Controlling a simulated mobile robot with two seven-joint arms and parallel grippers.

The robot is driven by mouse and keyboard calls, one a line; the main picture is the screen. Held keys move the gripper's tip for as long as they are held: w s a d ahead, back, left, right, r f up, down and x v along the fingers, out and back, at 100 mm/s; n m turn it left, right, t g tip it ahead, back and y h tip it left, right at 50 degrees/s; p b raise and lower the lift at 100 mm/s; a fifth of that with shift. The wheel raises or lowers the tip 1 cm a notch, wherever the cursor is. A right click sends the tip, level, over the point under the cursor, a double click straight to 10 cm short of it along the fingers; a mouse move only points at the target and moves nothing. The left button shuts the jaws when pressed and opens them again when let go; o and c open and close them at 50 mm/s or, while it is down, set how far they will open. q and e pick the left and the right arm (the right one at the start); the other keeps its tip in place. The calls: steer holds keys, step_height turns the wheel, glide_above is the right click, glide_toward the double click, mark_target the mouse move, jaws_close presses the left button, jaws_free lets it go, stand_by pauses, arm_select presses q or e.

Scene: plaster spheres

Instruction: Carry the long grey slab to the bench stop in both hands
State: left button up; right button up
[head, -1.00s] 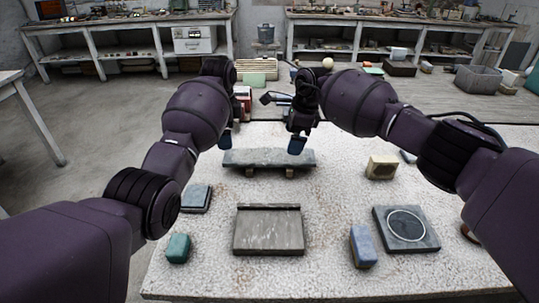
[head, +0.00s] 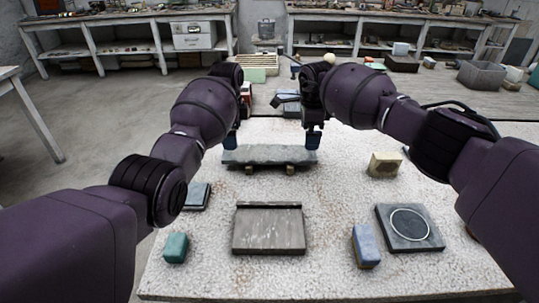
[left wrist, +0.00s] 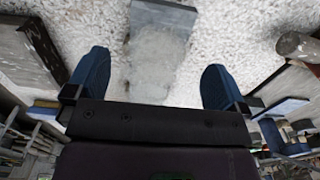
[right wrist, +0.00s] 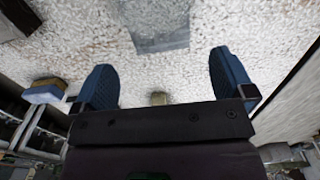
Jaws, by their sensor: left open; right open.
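The long grey slab (head: 268,155) lies crosswise on small wooden blocks towards the far side of the pale table. My left gripper (head: 231,138) is open at the slab's left end, and my right gripper (head: 312,138) is open at its right end. The left wrist view shows the slab (left wrist: 163,18) beyond the spread blue fingers (left wrist: 155,80). The right wrist view shows its end (right wrist: 158,25) ahead of the spread fingers (right wrist: 160,85). A grey board with a raised far strip, apparently the bench stop (head: 269,232), lies nearer, front centre.
A teal block (head: 176,247) and a dark slate (head: 196,196) are left of the board. A blue block (head: 365,246), a dark plate with a ring (head: 409,229) and a beige block (head: 384,165) are to the right. The surface between slab and board is clear.

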mark_target(234, 152)
arm_select(q)
steer(key=shift+f, duration=3.3)
arm_select(e)
steer(key=shift+f, duration=3.3)
arm_select(q)
steer(key=shift+c, duration=0.3)
arm_select(e)
steer(key=shift+c, duration=0.3)
arm_select(q)
steer(key=c, duration=1.5)
arm_select(e)
steer(key=c, duration=1.5)
